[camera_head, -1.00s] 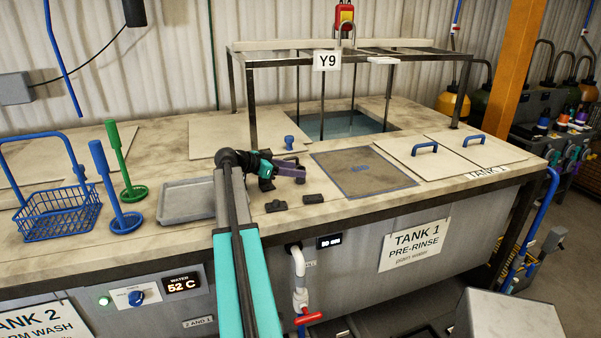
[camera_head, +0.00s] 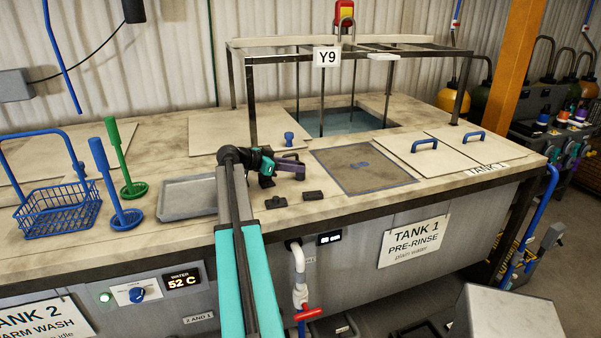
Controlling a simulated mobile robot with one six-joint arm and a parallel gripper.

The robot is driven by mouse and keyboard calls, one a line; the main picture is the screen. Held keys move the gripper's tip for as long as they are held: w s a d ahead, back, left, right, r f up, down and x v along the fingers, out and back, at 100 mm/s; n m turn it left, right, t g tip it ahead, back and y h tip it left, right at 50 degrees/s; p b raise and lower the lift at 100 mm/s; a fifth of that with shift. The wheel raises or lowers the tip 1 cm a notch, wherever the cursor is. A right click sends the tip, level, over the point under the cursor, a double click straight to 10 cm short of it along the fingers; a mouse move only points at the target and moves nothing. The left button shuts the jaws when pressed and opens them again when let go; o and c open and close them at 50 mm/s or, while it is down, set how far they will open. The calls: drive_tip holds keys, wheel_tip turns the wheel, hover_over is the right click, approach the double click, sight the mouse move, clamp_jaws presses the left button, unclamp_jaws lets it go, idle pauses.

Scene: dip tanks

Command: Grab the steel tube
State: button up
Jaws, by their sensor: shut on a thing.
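My gripper (camera_head: 298,169) is at the end of my dark and teal arm, low over the pale worktop, just left of the grey mat. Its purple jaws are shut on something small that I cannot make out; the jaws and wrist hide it. I cannot pick out a steel tube anywhere in this view. Two small dark blocks, one on the left (camera_head: 276,202) and one on the right (camera_head: 313,195), lie on the worktop in front of the gripper. Whether the gripper touches the worktop cannot be told.
A grey tray (camera_head: 187,213) lies left of my arm, beside blue (camera_head: 126,218) and green (camera_head: 134,190) dippers and a blue basket (camera_head: 60,222). A blue knob (camera_head: 289,139) stands behind the gripper. A metal frame (camera_head: 250,105) stands over the open tank.

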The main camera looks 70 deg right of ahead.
drive_tip(key=shift+r, duration=0.15)
drive_tip(key=shift+r+b, duration=1)
drive_tip(key=shift+r, duration=0.5)
drive_tip(key=shift+a+r, duration=0.1)
drive_tip(key=shift+a, duration=0.2)
drive_tip(key=a+b, duration=0.1)
drive_tip(key=a, duration=0.3)
drive_tip(key=a+r+b, duration=0.1)
drive_tip(key=a+b, duration=0.1)
drive_tip(key=a, duration=0.3)
drive_tip(key=a+b, duration=0.1)
drive_tip(key=a, duration=0.4)
drive_tip(key=shift+w+a+r+b, duration=0.1)
drive_tip(key=shift+r+b, duration=0.05)
drive_tip(key=shift+b, duration=0.15)
drive_tip(key=shift+a+r, duration=0.15)
drive_tip(key=shift+a, duration=0.45)
